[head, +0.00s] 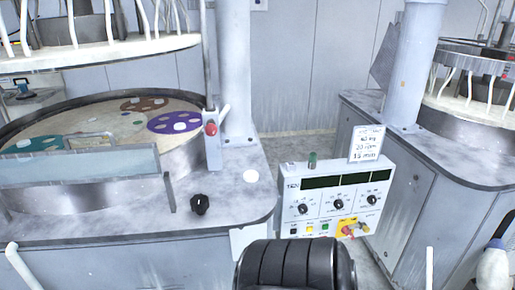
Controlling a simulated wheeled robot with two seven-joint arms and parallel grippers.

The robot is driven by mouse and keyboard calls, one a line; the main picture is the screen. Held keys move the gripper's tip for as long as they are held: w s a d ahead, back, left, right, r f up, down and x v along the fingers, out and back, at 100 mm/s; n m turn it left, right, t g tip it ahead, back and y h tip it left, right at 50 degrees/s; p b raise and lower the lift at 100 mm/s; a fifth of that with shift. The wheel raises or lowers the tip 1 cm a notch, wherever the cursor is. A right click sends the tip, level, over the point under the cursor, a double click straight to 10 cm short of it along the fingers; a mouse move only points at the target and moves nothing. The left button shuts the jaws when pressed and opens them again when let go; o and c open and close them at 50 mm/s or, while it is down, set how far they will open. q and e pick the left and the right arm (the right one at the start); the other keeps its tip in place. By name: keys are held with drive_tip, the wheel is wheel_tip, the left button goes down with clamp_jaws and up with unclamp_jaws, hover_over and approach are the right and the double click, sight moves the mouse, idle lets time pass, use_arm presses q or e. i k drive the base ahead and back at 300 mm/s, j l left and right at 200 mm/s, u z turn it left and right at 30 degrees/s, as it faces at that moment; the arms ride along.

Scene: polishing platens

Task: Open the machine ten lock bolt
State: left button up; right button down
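A control box marked TEN (334,197) stands at the front right corner of the left machine (225,205), with dark displays, several knobs and small coloured buttons. On its lower right is a yellow plate with a red part (350,228) and a small metal piece beside it, too small to make out. A grey upright bracket with a red knob and a pale lever (212,135) stands at the rim of the left machine's platen. I cannot tell which of these is the lock bolt, or whether it is open. Neither of my grippers is in view.
A second machine (430,160) stands at the right, with a narrow gap of floor between the two. A clear guard (85,165) edges the left platen. A black knob (200,204) sits on the left worktop. A white card (367,144) stands above the control box.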

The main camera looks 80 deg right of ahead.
sight(366, 229)
drive_tip(key=z, duration=3.25)
